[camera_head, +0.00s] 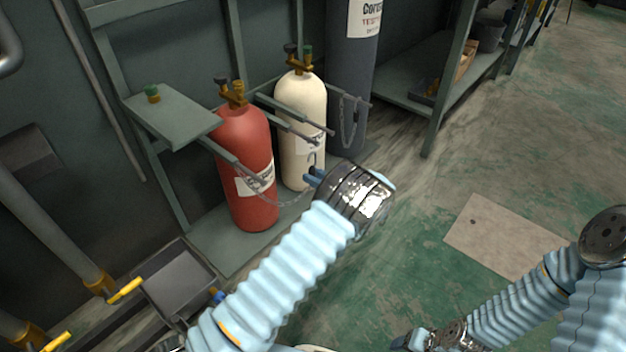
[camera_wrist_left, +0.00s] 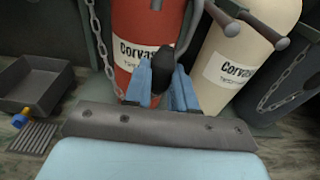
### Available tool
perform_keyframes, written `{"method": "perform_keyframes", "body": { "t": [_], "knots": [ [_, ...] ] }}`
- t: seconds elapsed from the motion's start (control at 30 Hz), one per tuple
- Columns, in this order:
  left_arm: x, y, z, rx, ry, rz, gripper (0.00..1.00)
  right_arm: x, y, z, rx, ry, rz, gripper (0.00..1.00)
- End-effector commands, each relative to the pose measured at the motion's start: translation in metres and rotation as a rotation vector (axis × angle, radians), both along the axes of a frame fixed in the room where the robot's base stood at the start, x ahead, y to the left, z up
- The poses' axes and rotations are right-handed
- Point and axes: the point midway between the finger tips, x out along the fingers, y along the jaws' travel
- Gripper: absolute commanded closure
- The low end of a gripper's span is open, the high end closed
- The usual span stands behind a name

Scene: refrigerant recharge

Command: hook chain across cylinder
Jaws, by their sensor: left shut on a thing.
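The red cylinder (camera_head: 247,150) stands upright against the rack. A slack chain (camera_head: 285,203) runs from the rack bar on its left, sags across its front and leads to my left gripper (camera_head: 313,178). My left gripper is shut on the chain's end, right of the red cylinder and in front of the cream cylinder (camera_head: 290,95). In the left wrist view, a dark bar end (camera_wrist_left: 163,66) covers the space between its fingers, so the hold is hidden. A small hook (camera_head: 312,158) shows just above the fingers. My right gripper (camera_head: 408,342) is partly visible at the bottom edge.
Rack bars (camera_head: 290,128) project between the cylinders, close to my left gripper. A grey cylinder (camera_head: 348,75) with another chain (camera_head: 349,125) stands behind right. A small shelf (camera_head: 170,112) is at left and a grey tray (camera_head: 180,280) below. Open floor lies to the right.

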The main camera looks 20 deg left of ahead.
Motion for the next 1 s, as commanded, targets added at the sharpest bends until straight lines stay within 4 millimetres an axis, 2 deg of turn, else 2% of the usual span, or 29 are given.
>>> {"method": "perform_keyframes", "body": {
  "t": [0.17, 0.7, 1.0],
  "knots": [
    [0.006, -0.003, -0.003, 0.0, -0.003, -0.001, 1.0, 0.0, 0.0, -0.007, 0.0, 0.0, 0.0, 0.39],
    [0.06, -0.026, -0.003, -0.001, -0.003, 0.0, 1.0, 0.0, 0.0, -0.049, 0.0, 0.0, 0.0, 0.39],
    [0.064, -0.028, 0.001, 0.001, 0.0, 0.0, 1.0, 0.0, 0.0, -0.049, 0.0, 0.0, 0.0, 0.39]
  ]
}}
